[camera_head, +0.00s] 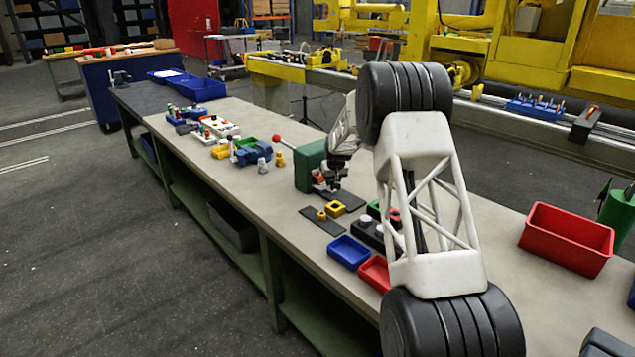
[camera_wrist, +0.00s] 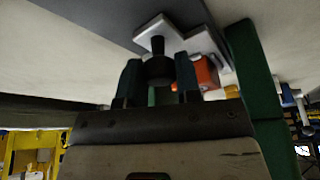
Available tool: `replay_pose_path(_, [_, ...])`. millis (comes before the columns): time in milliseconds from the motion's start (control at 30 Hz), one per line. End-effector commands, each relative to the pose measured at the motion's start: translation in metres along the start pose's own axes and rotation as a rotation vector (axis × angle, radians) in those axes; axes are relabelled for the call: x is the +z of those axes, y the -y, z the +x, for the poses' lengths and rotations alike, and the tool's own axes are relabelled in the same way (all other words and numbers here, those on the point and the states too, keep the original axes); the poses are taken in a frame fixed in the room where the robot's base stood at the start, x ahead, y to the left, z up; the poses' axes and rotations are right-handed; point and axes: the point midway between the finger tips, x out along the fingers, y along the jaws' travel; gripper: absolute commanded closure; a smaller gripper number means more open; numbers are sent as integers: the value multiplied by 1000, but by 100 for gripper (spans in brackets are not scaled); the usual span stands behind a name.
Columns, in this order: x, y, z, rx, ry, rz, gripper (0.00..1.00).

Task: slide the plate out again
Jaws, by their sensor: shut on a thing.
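In the wrist view my gripper (camera_wrist: 158,75) is shut on the black knob (camera_wrist: 158,48) of a light grey plate (camera_wrist: 190,42). The plate lies beside the green press (camera_wrist: 252,75), with an orange-red part (camera_wrist: 207,72) close by. In the head view my gripper (camera_head: 334,182) is at the front of the green press (camera_head: 309,166), which has a red-knobbed lever (camera_head: 277,140). The plate is too small and covered to make out clearly there. I cannot tell how far it sits in the press.
A blue tray (camera_head: 349,252) and a red tray (camera_head: 375,272) stand nearer. A red bin (camera_head: 567,238) is at right. Bare bench (camera_head: 250,196) lies left.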

Motion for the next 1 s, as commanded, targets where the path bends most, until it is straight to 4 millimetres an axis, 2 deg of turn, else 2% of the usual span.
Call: replay_pose_path(1000, [41, -29, -15, 3, -1, 2, 92])
